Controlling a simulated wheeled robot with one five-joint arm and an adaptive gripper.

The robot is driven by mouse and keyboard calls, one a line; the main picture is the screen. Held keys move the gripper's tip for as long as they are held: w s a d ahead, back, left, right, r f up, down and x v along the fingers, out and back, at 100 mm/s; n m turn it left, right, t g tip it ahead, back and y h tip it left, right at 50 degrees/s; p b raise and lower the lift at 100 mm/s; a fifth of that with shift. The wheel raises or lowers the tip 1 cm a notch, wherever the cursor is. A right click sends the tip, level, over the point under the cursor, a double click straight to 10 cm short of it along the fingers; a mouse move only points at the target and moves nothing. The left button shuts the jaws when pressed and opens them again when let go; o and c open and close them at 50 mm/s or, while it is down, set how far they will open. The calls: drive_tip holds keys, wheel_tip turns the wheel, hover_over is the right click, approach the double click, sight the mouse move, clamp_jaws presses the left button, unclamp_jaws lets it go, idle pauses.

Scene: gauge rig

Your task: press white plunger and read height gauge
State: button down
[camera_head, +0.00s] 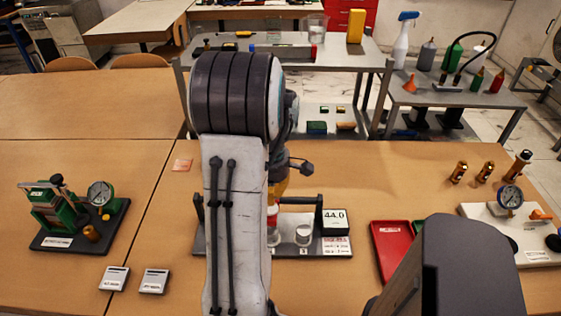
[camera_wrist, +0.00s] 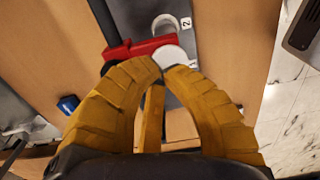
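The height gauge rig, on a dark base (camera_head: 205,244), stands mid-table with an upright post at each end. Its display (camera_head: 335,219) reads 44.0 in the head view. A white cylinder (camera_head: 303,235) stands on the base; a white cylinder also shows beside label 2 in the wrist view (camera_wrist: 165,23). A red bar (camera_wrist: 130,50) crosses above the base, with a round white top (camera_wrist: 172,54) at its edge, likely the plunger. My gripper (camera_wrist: 163,68) has its yellow fingertips together, overlapping the white top's near edge; contact cannot be told. My arm hides much of the rig in the head view.
A green press with a dial (camera_head: 100,195) stands left, with two small labelled blocks (camera_head: 115,278) before it. A red tray (camera_head: 391,248) and a white plate with a dial gauge (camera_head: 480,212) are right. Several brass pieces (camera_head: 459,172) stand behind the plate.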

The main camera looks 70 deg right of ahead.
wheel_tip(320, 180, up, 10)
idle(0.5)
idle(1.0)
drive_tip(key=a+f+m, duration=0.4)
drive_tip(key=m, duration=1.1)
drive_tip(key=w+a+r+n+t, duration=0.1)
drive_tip(key=w+a+n, duration=0.2)
drive_tip(key=a, duration=0.7)
drive_tip(key=w+a+r+n+t, duration=0.1)
drive_tip(key=w+a+r+n, duration=0.1)
drive_tip(key=a, duration=0.7)
drive_tip(key=w+a+r+n+t, duration=0.1)
drive_tip(key=w+a+n, duration=0.3)
drive_tip(key=a, duration=0.6)
drive_tip(key=shift+w+a+r+n+t, duration=0.35)
drive_tip(key=shift+r+n, duration=0.35)
drive_tip(key=shift+n, duration=0.5)
